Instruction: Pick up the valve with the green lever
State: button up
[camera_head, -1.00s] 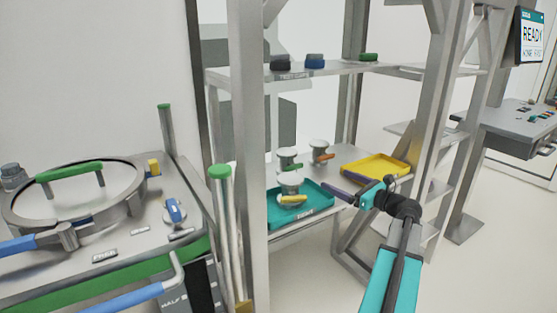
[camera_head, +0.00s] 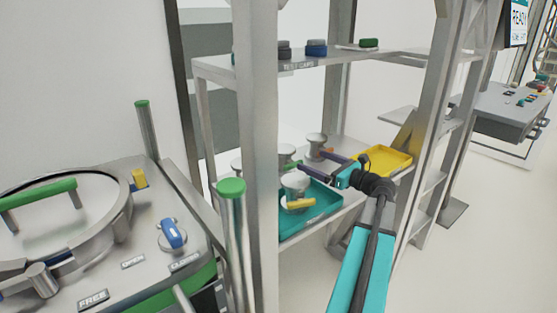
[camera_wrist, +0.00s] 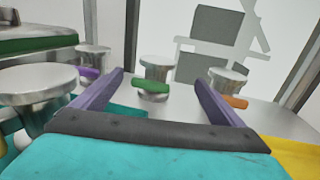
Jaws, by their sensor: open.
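The valve with the green lever (camera_wrist: 155,71) stands upright on the shelf in the wrist view, ahead of my gripper and between its two purple fingers. In the head view its green lever (camera_head: 288,164) shows behind the yellow-lever valve, partly hidden. My gripper (camera_wrist: 160,85) is open and empty; in the head view my gripper (camera_head: 317,162) reaches in over the teal tray from the right. The orange-lever valve (camera_wrist: 227,82) stands to the right of the green one. The yellow-lever valve (camera_head: 296,190) sits in the teal tray.
The teal tray (camera_head: 325,190) and a yellow tray (camera_head: 392,160) lie on the same shelf. A purple-lever valve (camera_wrist: 93,60) stands at left in the wrist view. An upper shelf (camera_head: 330,67) and rack posts (camera_head: 258,120) frame the space.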

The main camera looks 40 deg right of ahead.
jog(key=shift+w+a, duration=0.15)
send_near(285, 149)
jog(key=shift+w+f, duration=0.2)
jog(key=shift+w, duration=2.2)
jog(key=shift+w, duration=0.1)
jog(key=shift+w+p, duration=0.45)
jog(key=shift+w, duration=2.1)
jog(key=shift+r, duration=0.15)
jog(key=c, duration=1.9)
jog(key=shift+r, duration=5)
